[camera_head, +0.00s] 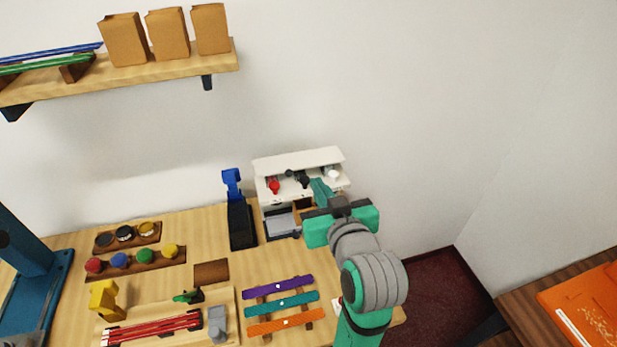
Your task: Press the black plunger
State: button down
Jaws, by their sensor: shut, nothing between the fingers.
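A white dispenser-like unit (297,159) stands against the wall at the back of the counter. On its front are a red plunger (274,186), a black plunger (303,181) and a white plunger (333,173). The black plunger is the middle one. My gripper (318,187) is shut and empty, its tip just right of and slightly below the black plunger in the camera_head view. I cannot tell whether they touch. My gripper and wrist hide the lower right part of the unit.
A blue and black upright device (239,215) stands just left of the unit. Purple, teal and orange strips (283,303) lie in front. Racks of coloured knobs (135,261) are on the left. A shelf (150,74) hangs above left. The wall right of the unit is bare.

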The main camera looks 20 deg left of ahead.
send_over(305, 180)
jog(key=s+d, duration=0.1)
jog(key=s, duration=0.1)
notch_tip(305, 180, down, 3)
notch_tip(305, 180, down, 2)
jog(key=shift+d+f, duration=0.1)
jog(key=shift+d, duration=0.05)
jog(key=shift+f, duration=0.6)
